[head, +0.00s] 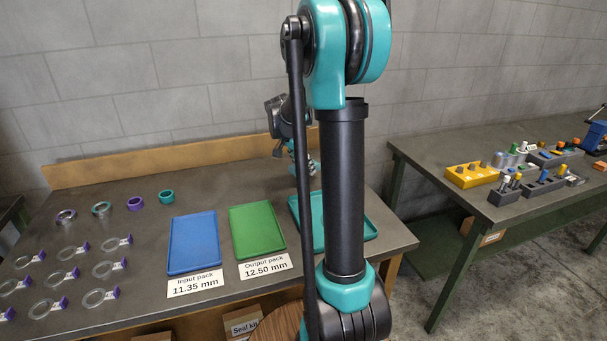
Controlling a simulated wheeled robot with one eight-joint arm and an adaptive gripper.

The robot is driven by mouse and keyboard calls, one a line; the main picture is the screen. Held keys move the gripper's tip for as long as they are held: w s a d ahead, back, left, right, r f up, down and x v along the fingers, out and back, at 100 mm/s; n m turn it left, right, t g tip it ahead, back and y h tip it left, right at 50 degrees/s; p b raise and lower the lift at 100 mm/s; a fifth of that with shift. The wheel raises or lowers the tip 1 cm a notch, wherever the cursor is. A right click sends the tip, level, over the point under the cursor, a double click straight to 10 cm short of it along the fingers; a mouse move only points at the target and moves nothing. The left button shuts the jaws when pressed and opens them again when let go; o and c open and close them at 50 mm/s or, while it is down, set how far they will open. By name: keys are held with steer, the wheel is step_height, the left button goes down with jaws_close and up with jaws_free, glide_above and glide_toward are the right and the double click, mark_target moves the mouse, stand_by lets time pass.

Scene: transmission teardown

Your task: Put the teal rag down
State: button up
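I cannot make out the teal rag for certain. Small teal patches show around the far end of my arm, but I cannot tell whether they are cloth or arm parts. My gripper (303,182) is mostly hidden behind my own dark arm link, over the back of the left bench near a teal tray (368,229). Its fingers are too small and covered to tell whether they are open or shut, or hold anything. The teal tray is partly covered by my arm; the part that shows looks empty.
The left bench (130,203) holds a blue tray (192,243), a green tray (257,231), several small rings at the back left and several tagged clear rings in front.

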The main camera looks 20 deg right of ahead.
steer(key=shift+f, duration=1.75)
steer(key=shift+f, duration=0.15)
steer(key=o, duration=1.1)
steer(key=v, duration=1.2)
